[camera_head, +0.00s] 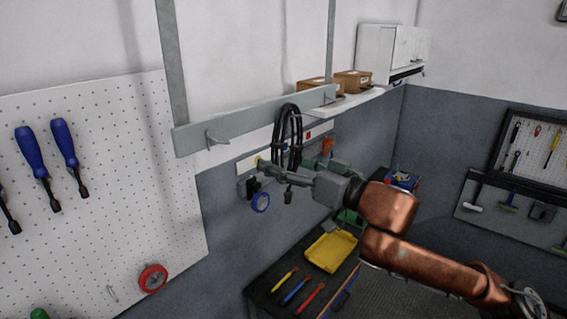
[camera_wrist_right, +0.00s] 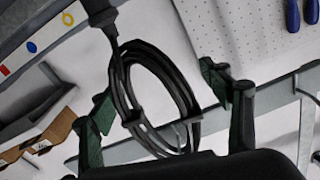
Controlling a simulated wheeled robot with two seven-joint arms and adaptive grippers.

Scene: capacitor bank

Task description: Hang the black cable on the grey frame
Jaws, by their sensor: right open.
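The black cable (camera_head: 289,128) is a coil hanging upright in front of the right part of the grey frame's (camera_head: 245,118) horizontal bar. The head view does not show what bears its top. A hook (camera_head: 216,139) juts from the bar's left part. My right gripper (camera_head: 287,173) is at the coil's lower part, open. In the right wrist view, its two fingers (camera_wrist_right: 158,98) stand apart on either side of the cable coil (camera_wrist_right: 127,82), with the frame's bar (camera_wrist_right: 276,92) behind. A black plug end (camera_wrist_right: 100,12) shows at the top there. My left gripper is not in view.
A white pegboard (camera_head: 130,180) with blue screwdrivers (camera_head: 32,152) is at left. A shelf with cardboard boxes (camera_head: 352,81) is beyond the frame. Below, a dark bench bears a yellow tray (camera_head: 331,251) and several tools.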

